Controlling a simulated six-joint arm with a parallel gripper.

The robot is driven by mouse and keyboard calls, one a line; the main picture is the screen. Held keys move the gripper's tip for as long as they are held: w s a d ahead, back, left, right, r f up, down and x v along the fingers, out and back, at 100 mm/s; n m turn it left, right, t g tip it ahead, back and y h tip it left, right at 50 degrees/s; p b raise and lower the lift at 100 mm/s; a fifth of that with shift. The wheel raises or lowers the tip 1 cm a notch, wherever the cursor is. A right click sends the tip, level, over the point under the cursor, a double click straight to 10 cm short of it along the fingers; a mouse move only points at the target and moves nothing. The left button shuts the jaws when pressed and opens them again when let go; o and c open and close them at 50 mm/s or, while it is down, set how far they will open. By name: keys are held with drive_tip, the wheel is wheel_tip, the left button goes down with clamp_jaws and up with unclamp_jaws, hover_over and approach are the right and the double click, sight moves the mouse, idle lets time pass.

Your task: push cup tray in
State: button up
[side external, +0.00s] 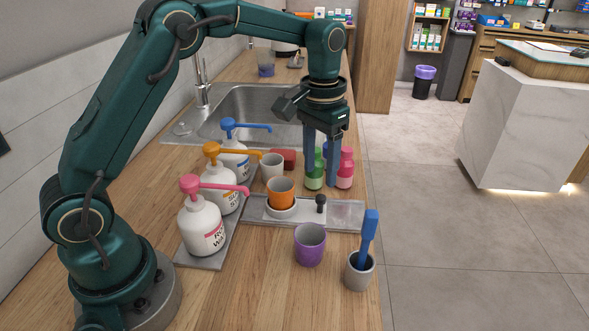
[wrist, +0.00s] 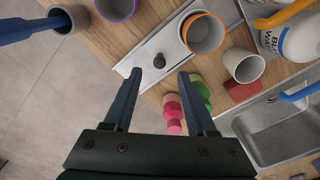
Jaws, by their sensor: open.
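The cup tray (side external: 304,214) is a pale sliding plate with an upright black knob (side external: 320,203), set in a grey metal base (side external: 255,210) on the wooden counter. An orange cup (side external: 281,193) stands upright in a round white holder on it. In the wrist view, the tray (wrist: 137,68) lies beyond my fingertips, with the knob (wrist: 159,61) and cup (wrist: 204,34). My gripper (side external: 321,178) is open and empty, pointing down near the knob; in the wrist view (wrist: 160,76) the knob appears between and just past the tips. Contact cannot be told.
Pink (side external: 346,170) and green (side external: 314,174) bottles stand close behind my fingers. Three pump bottles (side external: 203,226) line the left. A white cup (side external: 271,165) stands behind the tray; a purple cup (side external: 310,245) and a grey cup (side external: 359,272) holding a blue-handled tool stand in front.

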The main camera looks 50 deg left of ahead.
sight(321, 196)
drive_tip(key=shift+w+f, duration=0.25)
drive_tip(key=shift+w, duration=0.1)
drive_tip(key=shift+f, duration=2.9)
clamp_jaws()
